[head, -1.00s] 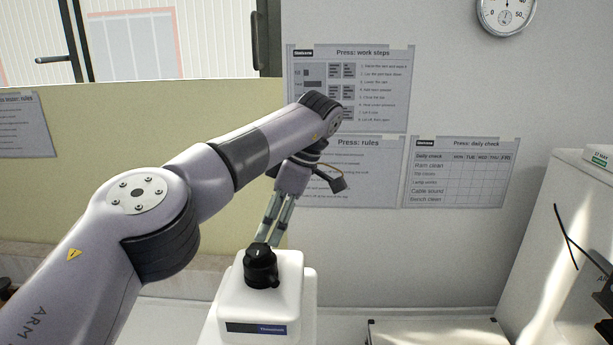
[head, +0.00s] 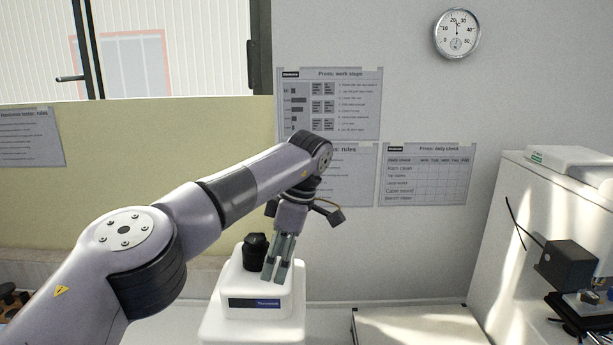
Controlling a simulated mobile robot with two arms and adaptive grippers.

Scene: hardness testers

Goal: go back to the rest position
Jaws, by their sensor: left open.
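My left gripper (head: 275,272) points down in front of the upper part of a white tester (head: 242,300). Its two fingers are slightly apart with nothing between them. The black knob (head: 255,251) on top of the tester stands just left of the fingers, with a gap showing between them. My left arm reaches in from the lower left and bends down at the wrist. My right gripper is not in view.
A white cabinet (head: 530,230) stands at the right, with a black device (head: 568,264) by it. A pale flat board (head: 420,328) lies on the bench right of the tester. Posters (head: 426,174) hang on the wall behind. A yellowish panel (head: 150,150) stands at the left.

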